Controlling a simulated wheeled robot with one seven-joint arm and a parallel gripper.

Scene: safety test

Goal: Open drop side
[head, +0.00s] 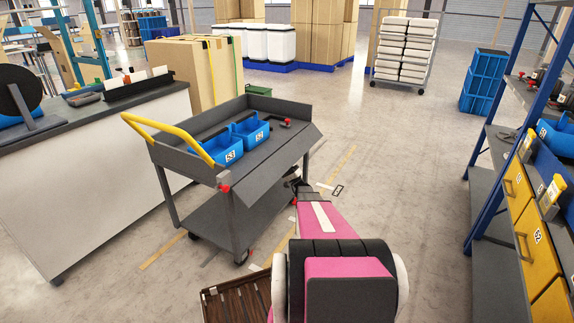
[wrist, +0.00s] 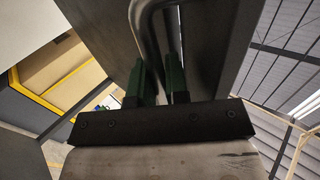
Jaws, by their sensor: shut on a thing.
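The grey cart (head: 235,150) stands in the middle of the head view. Its drop side (head: 275,168) on the near right is tilted outward from the tray, its upper edge away from the cart. Red knobs (head: 224,188) show at the tray's corner. In the wrist view, my gripper (wrist: 156,80) has two green fingers, shut on a grey bent handle (wrist: 150,30) beside a dark panel (wrist: 215,45). In the head view, my pink arm reaches to the drop side's outer face; the fingers and handle are hard to see there.
A yellow push handle (head: 165,132) is at the cart's left end. Blue shelving (head: 485,150) is on the right.

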